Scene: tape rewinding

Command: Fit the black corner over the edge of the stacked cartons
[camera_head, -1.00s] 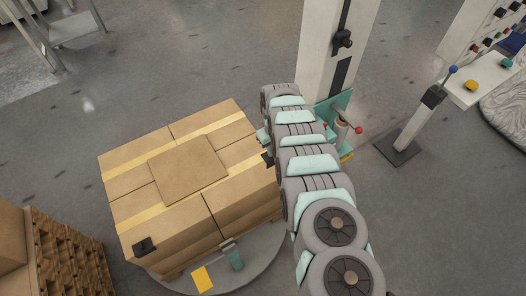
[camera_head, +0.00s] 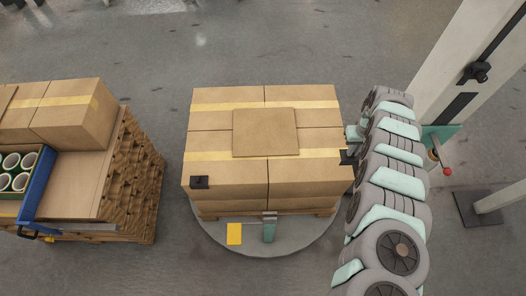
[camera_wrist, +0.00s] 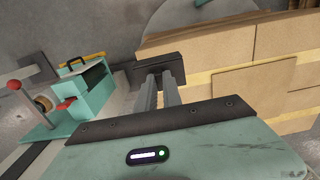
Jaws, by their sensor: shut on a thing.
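The stacked cartons (camera_head: 224,172) are brown boxes with yellow tape, in the middle of the head view. My gripper (camera_head: 352,134) is at their right side. In the wrist view its two fingers (camera_wrist: 160,90) are shut on a black corner (camera_wrist: 157,66), which lies right at the cartons' edge. The same black corner (camera_head: 347,157) shows small in the head view, at the stack's right edge. Whether it touches the cardboard I cannot tell. Another black corner (camera_head: 199,182) sits on the stack's front left top corner.
The stack stands on a pallet on a round grey turntable (camera_head: 285,243). A flat cardboard sheet (camera_head: 265,132) lies on top. Left is another pallet (camera_head: 140,185) with cartons and a blue-edged crate (camera_head: 38,185). A pale column (camera_head: 468,70) stands behind my arm. Floor is open behind the stack.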

